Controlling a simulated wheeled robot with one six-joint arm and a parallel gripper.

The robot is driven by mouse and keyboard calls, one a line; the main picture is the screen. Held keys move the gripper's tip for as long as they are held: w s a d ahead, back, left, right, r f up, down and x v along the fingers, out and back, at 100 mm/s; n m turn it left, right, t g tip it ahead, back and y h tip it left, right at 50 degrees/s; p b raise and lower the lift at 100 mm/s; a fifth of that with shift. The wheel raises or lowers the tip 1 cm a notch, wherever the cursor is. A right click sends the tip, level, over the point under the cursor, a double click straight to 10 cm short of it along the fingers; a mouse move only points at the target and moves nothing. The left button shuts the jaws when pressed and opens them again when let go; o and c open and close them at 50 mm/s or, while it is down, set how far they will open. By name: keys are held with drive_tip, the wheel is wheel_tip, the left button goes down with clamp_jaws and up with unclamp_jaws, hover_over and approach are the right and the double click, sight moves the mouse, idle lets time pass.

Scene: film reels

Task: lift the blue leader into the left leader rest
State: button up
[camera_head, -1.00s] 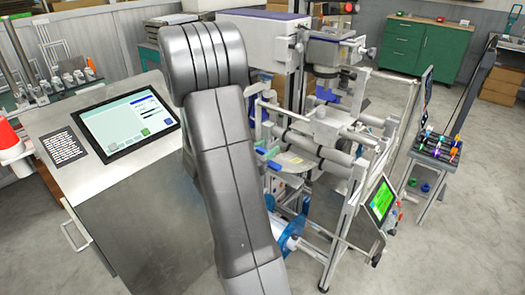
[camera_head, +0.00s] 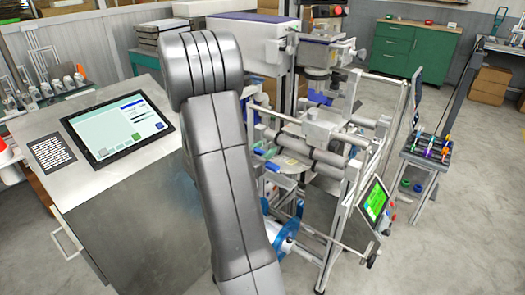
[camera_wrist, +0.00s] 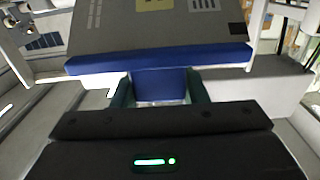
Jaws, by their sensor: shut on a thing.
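In the wrist view my gripper (camera_wrist: 160,93) has its two dark green fingers closed on a blue tab below a wide blue bar. This blue piece, which I take to be the blue leader (camera_wrist: 160,60), lies in front of a grey plate with a yellow label. In the head view my arm hides the gripper and most of what it holds. Small green and blue pieces show just right of my arm, at the machine; I cannot tell whether they are the leader rests. The left leader rest cannot be made out for certain.
A metal cabinet with a touchscreen (camera_head: 118,125) stands left of my arm. The roller machine (camera_head: 325,150) with its frame is close on the right, with a small green screen (camera_head: 375,201) and a blue-flanged reel (camera_head: 283,232) low down.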

drive_tip(key=w+d+f+b, duration=0.2)
drive_tip(key=w+d+f, duration=0.1)
drive_tip(key=w+d, duration=0.2)
drive_tip(key=shift+w+d, duration=0.35)
drive_tip(key=shift+w, duration=1.05)
idle(0.5)
drive_tip(key=shift+f, duration=0.15)
